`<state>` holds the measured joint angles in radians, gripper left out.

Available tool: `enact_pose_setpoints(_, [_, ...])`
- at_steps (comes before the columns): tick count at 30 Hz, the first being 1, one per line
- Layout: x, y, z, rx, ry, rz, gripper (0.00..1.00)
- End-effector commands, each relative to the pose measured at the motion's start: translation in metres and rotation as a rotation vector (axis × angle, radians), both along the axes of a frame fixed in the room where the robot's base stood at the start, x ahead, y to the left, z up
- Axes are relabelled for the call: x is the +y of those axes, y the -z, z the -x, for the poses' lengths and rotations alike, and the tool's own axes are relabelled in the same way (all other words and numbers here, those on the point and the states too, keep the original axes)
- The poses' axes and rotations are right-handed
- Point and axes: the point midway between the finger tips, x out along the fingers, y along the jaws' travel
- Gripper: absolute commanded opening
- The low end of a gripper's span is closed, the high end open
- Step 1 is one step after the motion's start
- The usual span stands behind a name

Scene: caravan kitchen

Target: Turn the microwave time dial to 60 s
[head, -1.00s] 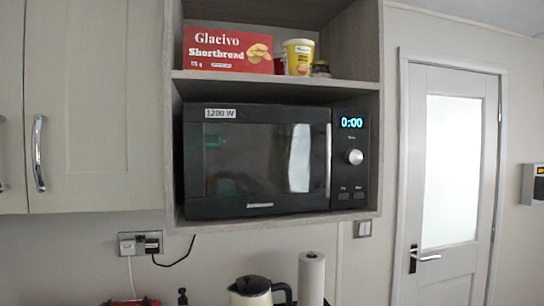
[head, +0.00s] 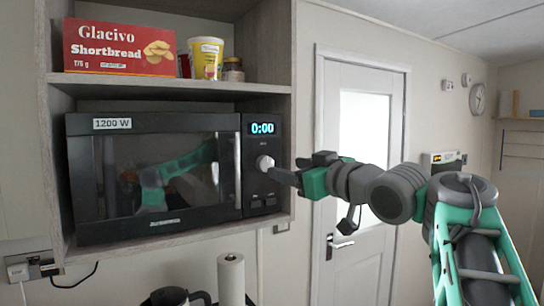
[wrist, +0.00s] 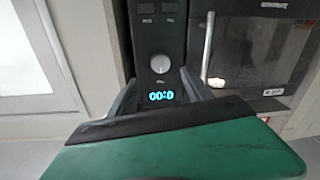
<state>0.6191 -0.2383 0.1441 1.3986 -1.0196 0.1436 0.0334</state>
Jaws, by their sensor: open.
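The black microwave (head: 160,215) sits in a wall cubby with its door shut. Its display (head: 262,128) reads 0:00. The round silver time dial (head: 264,163) is below the display, and it also shows in the wrist view (wrist: 160,64), where the picture is upside down. My gripper (head: 285,168) is at the right of the control panel, close in front of the dial. Its jaws are open, with the dial between the fingers in the wrist view. I cannot tell whether a finger touches the dial.
A shelf (head: 165,90) above the microwave holds a red shortbread box (head: 118,47), a yellow tub (head: 206,58) and a small jar (head: 233,69). A kettle (head: 176,297) and paper roll (head: 231,278) stand below. A door (head: 345,250) is behind my arm.

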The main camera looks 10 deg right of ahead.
Motion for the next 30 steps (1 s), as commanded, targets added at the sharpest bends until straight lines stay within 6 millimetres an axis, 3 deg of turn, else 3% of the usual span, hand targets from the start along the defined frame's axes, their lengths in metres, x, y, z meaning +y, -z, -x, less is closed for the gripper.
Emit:
enact_pose_setpoints(13, [0.027,-0.004,-0.065,-0.003,-0.004,0.001,0.58])
enact_pose_setpoints(22, [0.028,-0.001,-0.070,-0.003,0.001,0.003,0.58])
enact_pose_setpoints(30, [0.028,-0.001,-0.070,-0.003,0.000,0.002,0.37])
